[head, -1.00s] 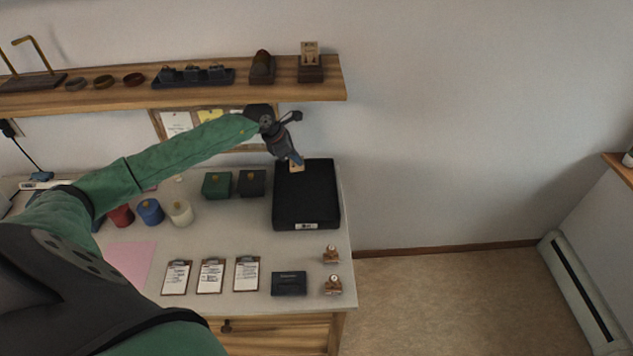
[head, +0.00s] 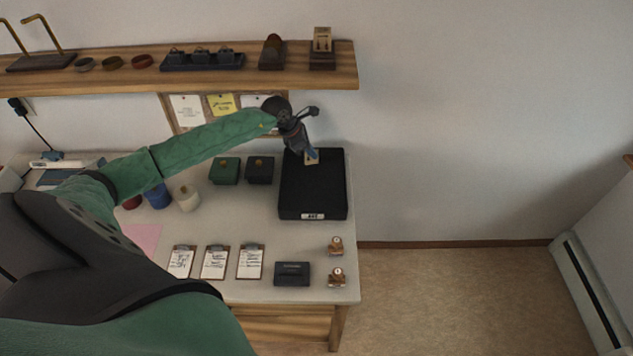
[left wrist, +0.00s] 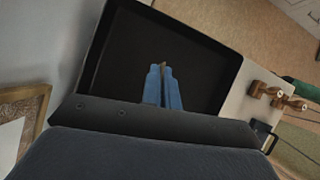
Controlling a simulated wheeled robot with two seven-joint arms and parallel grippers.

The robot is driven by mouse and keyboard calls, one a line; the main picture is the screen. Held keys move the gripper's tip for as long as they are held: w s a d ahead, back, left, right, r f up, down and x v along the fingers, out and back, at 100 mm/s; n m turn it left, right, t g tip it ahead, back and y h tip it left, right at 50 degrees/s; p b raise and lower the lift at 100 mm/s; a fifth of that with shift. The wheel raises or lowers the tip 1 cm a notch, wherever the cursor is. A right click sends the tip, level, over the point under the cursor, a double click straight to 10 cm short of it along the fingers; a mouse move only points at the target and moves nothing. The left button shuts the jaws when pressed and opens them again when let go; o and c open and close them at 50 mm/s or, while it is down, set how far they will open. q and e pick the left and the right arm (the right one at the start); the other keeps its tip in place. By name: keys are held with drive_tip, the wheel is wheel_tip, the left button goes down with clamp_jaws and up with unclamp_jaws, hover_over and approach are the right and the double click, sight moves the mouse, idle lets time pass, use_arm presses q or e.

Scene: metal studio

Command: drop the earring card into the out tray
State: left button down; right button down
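The out tray (head: 315,192) is a black, shallow, rectangular tray with a white label on its front, at the right end of the desk. It also fills the middle of the left wrist view (left wrist: 205,62). My left gripper (head: 311,155) is over the back part of the tray. Its blue fingers (left wrist: 163,84) are close together on the small tan earring card (head: 312,162). In the left wrist view only a thin edge of the card (left wrist: 162,66) shows between the fingertips. The gap between card and tray floor is hard to judge. My right gripper is not in view.
A wooden shelf (head: 200,78) with display stands runs above the desk. Green (head: 224,171) and dark (head: 260,171) boxes stand left of the tray. Clipboards (head: 215,262), a black case (head: 292,273) and two small wooden stands (head: 336,246) lie in front.

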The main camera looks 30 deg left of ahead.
use_arm(q)
drive_tip(key=shift+f, duration=0.65)
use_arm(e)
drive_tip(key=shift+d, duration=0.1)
use_arm(q)
drive_tip(key=c, duration=1.6)
unclamp_jaws()
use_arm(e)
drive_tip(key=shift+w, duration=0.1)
